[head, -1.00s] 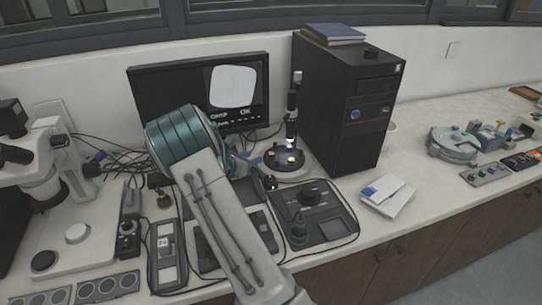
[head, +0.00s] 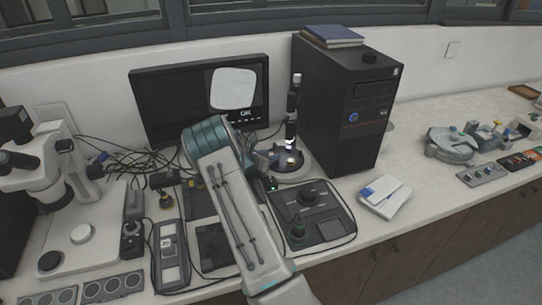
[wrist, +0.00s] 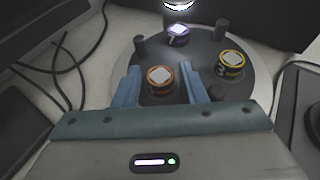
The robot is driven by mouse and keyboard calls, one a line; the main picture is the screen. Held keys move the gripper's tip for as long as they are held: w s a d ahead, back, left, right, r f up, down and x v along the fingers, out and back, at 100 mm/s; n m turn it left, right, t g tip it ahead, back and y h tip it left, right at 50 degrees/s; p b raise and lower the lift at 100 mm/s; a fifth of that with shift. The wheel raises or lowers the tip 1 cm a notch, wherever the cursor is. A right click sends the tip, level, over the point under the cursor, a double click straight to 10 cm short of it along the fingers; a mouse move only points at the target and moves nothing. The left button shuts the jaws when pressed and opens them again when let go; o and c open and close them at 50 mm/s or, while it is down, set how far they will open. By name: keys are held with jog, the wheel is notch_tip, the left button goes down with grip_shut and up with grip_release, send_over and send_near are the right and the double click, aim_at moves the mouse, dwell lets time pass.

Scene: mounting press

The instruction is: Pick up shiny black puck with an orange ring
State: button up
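The black puck with an orange ring (wrist: 160,78) stands on a dark round stage in the wrist view, its light square top facing up. My gripper (wrist: 161,88) is open, with one blue finger on each side of this puck. I cannot tell whether the fingers touch it.
The round stage (wrist: 115,80) also holds a yellow-ringed puck (wrist: 231,62) on the right and a purple-ringed puck (wrist: 178,34) under the lit lens. Short dark posts stand around them. A black computer tower (head: 345,110) stands right of the microscope (head: 291,115).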

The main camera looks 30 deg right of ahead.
jog(key=c, duration=0.8)
jog(key=shift+o, duration=0.2)
